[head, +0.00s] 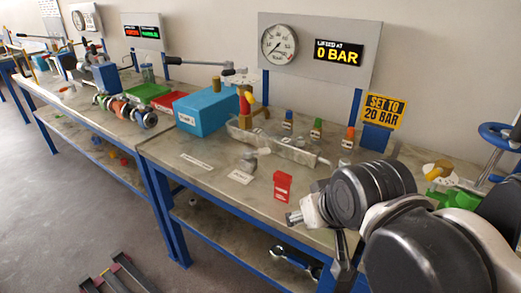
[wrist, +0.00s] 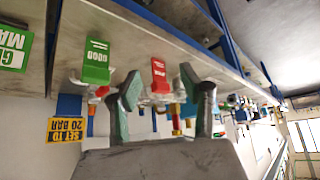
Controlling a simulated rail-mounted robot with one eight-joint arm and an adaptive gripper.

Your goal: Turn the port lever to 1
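No lever in view is clearly marked as the port lever, and no "1" position can be read. A small grey metal fitting (head: 249,161) stands on the bench behind a white label card (head: 240,177); its lever, if any, is too small to tell. A long-handled pump lever (head: 195,64) extends above the blue box. A yellow-topped fitting (head: 438,171) stands at the right, partly behind my arm. My gripper (wrist: 161,100) has its two fingers spread, with nothing held between them. In the head view my arm covers the front right of the bench.
A red stand (head: 282,186) sits near the front edge, and a red plate (wrist: 159,75) and a green "GOOD" plate (wrist: 96,62) show in the wrist view. A gauge (head: 279,45) and a "0 BAR" display (head: 338,53) hang behind. A blue box (head: 208,109) stands left.

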